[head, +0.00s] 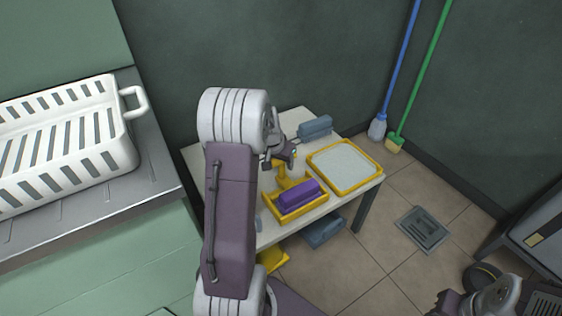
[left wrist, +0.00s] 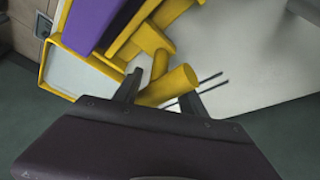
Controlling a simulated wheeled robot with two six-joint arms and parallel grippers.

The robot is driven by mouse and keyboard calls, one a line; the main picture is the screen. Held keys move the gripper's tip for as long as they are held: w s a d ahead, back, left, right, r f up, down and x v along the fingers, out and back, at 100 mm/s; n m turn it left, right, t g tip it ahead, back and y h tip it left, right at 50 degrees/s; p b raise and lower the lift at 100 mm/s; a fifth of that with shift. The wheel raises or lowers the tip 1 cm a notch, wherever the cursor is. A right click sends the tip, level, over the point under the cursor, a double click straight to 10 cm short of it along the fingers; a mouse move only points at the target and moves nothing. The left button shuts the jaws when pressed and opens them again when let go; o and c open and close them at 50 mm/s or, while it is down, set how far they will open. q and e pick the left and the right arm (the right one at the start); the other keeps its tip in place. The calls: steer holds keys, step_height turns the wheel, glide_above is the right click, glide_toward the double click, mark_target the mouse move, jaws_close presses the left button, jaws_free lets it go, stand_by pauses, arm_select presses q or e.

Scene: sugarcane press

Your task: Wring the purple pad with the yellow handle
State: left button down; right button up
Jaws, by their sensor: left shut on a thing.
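The purple pad (head: 298,193) lies in a yellow-framed press (head: 299,213) on the small table. In the left wrist view the pad (left wrist: 96,22) is at the upper left, beside yellow bars. My left arm hides part of the table. Only part of my right arm shows at the lower right, and its jaws are unclear.
A yellow-rimmed tray (head: 372,184) with a pale surface is right of the press. A grey-blue block (head: 315,127) is at the table's back. A white basket (head: 124,150) stands on the left counter. A blue and a green pole lean at the wall.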

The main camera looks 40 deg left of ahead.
arm_select(q)
steer(key=c, duration=0.8)
jaws_free()
steer(key=shift+s+d+f, duration=0.15)
steer(key=shift+d, duration=0.15)
steer(key=p+v, duration=0.4)
steer(key=v, duration=0.5)
